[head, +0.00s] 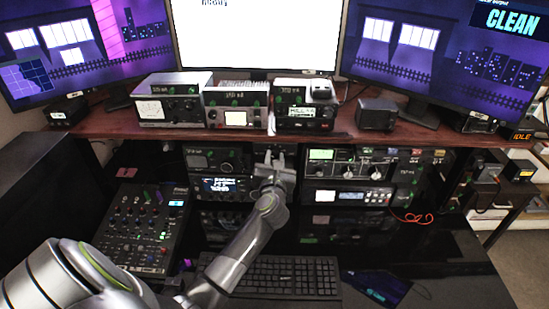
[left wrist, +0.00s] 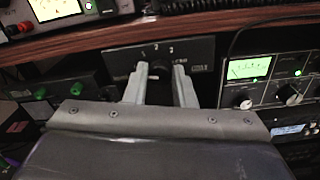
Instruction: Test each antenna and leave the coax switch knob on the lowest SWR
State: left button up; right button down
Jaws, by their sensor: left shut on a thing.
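The coax switch (left wrist: 195,48) is a black panel under the shelf edge, with the numbers 1, 2 and 3 on it in the left wrist view. Its dark knob (left wrist: 159,72) sits between the fingers of my left gripper (left wrist: 160,84), which is shut on it. A small pale pointer shows at the knob; I cannot tell which number it marks. In the head view, my left gripper (head: 270,160) hides most of the switch. The tuner (head: 350,160), with a green-lit meter and several knobs, is to the right; its meter (left wrist: 249,68) shows in the wrist view, its needle reading unclear. My right gripper is not in view.
A wooden shelf (head: 370,132) with several radios overhangs the switch. A keyboard (head: 285,275) and a mixer (head: 140,228) lie on the black desk. The right monitor (head: 450,50) reads CLEAN, and a small display (head: 522,135) reads IDLE.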

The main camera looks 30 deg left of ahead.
pick_arm(q)
jog(key=m+p, duration=0.2)
jog(key=p, duration=0.1)
jog(key=shift+r+m, duration=0.25)
jog(key=shift+m, duration=0.05)
jog(key=shift+m+p, duration=1.1)
jog(key=shift+f+m+p, duration=0.2)
jog(key=shift+m+p, duration=0.65)
jog(key=shift+m, duration=0.25)
jog(key=o, duration=1)
jog(key=shift+d, duration=0.1)
